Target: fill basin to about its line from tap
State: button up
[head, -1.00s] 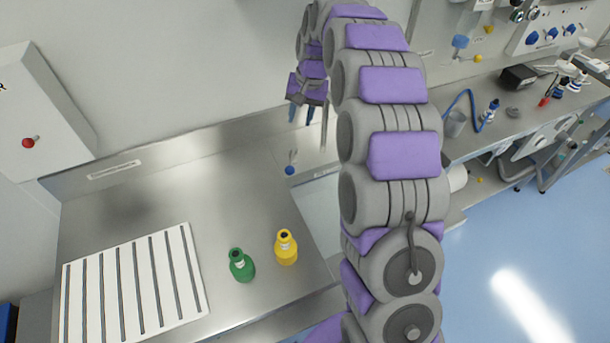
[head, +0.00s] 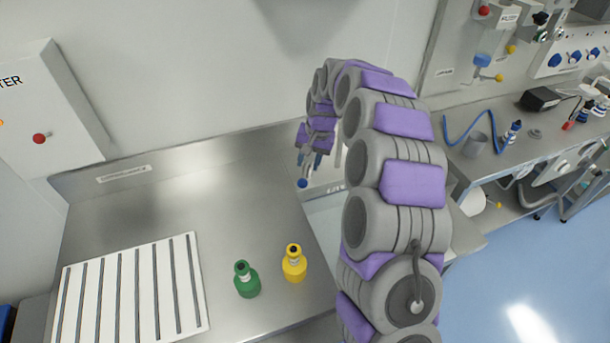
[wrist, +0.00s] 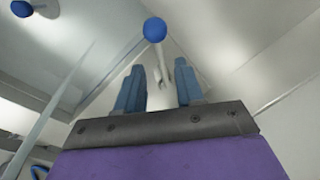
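My gripper (head: 311,160) is low at the back of the steel bench, close to a blue ball knob (head: 302,183). In the wrist view my gripper (wrist: 158,85) is open, with its two blue fingers apart and nothing between them. A blue ball knob (wrist: 155,30) on a pale stem shows just beyond the fingertips, near the middle; contact cannot be seen. It looks like a tap handle. A second blue knob (wrist: 21,9) is at the upper left. My arm hides much of the area right of the bench. I cannot make out the basin's line or any water.
A green bottle (head: 246,279) and a yellow bottle (head: 294,263) stand on the steel bench (head: 150,210). A white slatted rack (head: 130,290) lies at the left. A wall box (head: 50,110) has a red knob. Another bench (head: 510,145) with a blue hose is at the right.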

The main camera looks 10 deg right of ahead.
aim_at(305, 175)
jog(key=f, duration=0.2)
jog(key=a+f+b, duration=0.1)
jog(key=f, duration=0.2)
jog(key=shift+w+f, duration=0.15)
jog(key=shift+f, duration=0.15)
grip_shut()
dwell(1.2)
